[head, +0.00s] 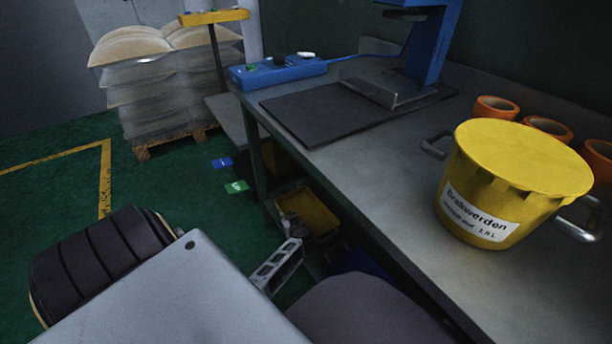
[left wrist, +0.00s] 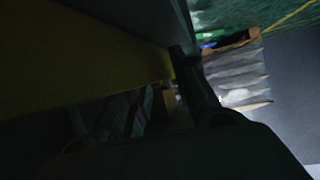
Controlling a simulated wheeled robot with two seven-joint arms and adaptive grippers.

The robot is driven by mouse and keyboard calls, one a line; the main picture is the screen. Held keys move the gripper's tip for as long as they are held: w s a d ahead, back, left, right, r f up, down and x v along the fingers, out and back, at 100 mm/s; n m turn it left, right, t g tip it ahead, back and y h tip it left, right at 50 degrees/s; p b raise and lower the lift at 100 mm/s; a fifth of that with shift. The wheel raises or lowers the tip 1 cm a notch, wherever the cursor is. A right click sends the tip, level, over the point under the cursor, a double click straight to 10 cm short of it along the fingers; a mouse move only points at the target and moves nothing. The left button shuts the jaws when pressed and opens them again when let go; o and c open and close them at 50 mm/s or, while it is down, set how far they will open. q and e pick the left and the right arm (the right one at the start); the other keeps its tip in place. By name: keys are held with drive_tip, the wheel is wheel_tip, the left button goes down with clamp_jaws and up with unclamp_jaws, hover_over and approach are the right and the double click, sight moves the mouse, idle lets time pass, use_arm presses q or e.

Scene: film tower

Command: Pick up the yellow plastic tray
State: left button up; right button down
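The yellow plastic tray (head: 312,214) is low under the workbench, in shadow, below the near bench edge. In the left wrist view a dim yellow surface, likely the tray (left wrist: 75,60), fills the upper left at close range. My left gripper (head: 290,246) reaches down to the tray's near left side in the head view. Its fingers are dark and partly hidden, so I cannot tell whether they are open, shut or touching the tray. In the left wrist view a dark finger (left wrist: 198,90) lies right beside the yellow surface. My right gripper is not in view.
The workbench (head: 345,160) overhangs the tray. It carries a yellow bucket (head: 515,180), orange rolls (head: 496,108), a dark mat (head: 330,110) and a blue control box (head: 278,72). Stacked sacks (head: 165,75) stand on a pallet behind. Green floor is free at left.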

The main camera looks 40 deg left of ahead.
use_arm(q)
clamp_jaws()
idle(0.3)
drive_tip(key=shift+r, duration=0.2)
